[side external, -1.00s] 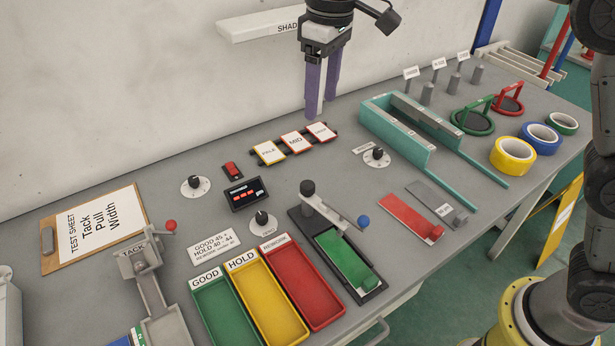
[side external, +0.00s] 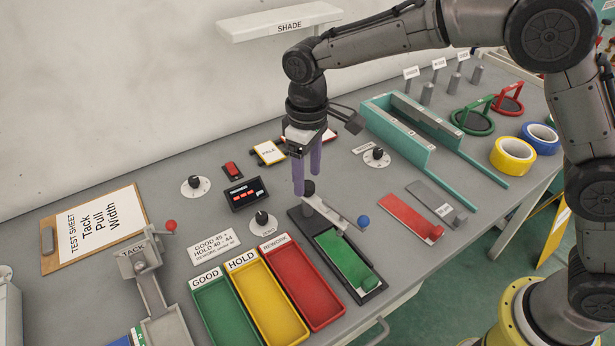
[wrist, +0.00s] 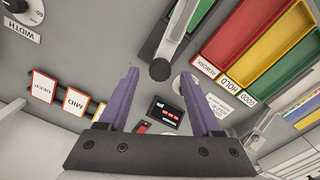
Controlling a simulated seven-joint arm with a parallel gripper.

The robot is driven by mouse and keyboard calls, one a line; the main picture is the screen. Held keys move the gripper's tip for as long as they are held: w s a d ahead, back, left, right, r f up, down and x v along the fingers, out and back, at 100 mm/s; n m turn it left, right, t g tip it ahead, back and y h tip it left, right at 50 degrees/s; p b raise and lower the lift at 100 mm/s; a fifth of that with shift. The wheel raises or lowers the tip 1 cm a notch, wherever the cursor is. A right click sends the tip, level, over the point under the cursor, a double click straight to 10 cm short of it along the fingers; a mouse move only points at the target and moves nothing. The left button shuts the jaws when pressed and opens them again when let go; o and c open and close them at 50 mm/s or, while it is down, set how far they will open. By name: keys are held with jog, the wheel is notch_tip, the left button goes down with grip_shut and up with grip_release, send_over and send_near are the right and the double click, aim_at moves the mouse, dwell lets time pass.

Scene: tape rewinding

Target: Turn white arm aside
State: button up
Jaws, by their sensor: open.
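The white arm (side external: 335,213) is a pale lever with a blue ball (side external: 363,221) at its free end. It runs from a dark pivot post across a black fixture (side external: 377,291) that holds a green strip (side external: 343,260). In the wrist view the white arm (wrist: 179,32) runs up from the dark round post top (wrist: 160,70); its blue ball is out of that picture. My gripper (side external: 307,181) points down just above and behind the post, with its purple fingers apart and nothing between them. In the wrist view the post top lies ahead, between the fingertips (wrist: 160,68).
Green, yellow and red trays (side external: 297,287) stand left of the fixture. A dial (side external: 262,222) and a red-lit display (side external: 246,193) are left of my gripper. Red and grey plates (side external: 411,218) lie to the right. A teal rail stand (side external: 398,140) is behind them.

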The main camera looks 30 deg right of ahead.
jog(key=shift+f, duration=0.8)
jog(key=shift+c, duration=0.3)
grip_shut()
jog(key=shift+r, duration=0.1)
dwell(0.6)
